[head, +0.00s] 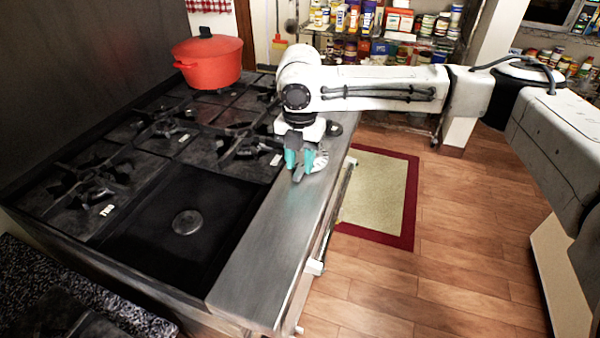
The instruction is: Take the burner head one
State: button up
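My gripper (299,163) points down over the steel front ledge (258,252) of the range. Its two teal fingers stand a little apart. A small pale, ridged piece (319,161) lies on the ledge right beside the right finger, partly hidden by it. A small grey piece (297,175) shows at the fingertips; I cannot tell whether it is held or part of the fingers. A dark round piece (333,129) rests on the ledge behind the gripper. I cannot tell which piece is burner head one. A flat round disc (187,222) sits in the open front burner well.
Black grates (86,190) with small white labels cover the other burners. A red lidded pot (208,62) stands at the back of the range. A rug (378,195) lies on the wooden floor to the right. The near part of the ledge is clear.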

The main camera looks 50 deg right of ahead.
grip_shut()
dwell(0.6)
notch_tip(320, 180, up, 8)
jog(key=p, duration=0.7)
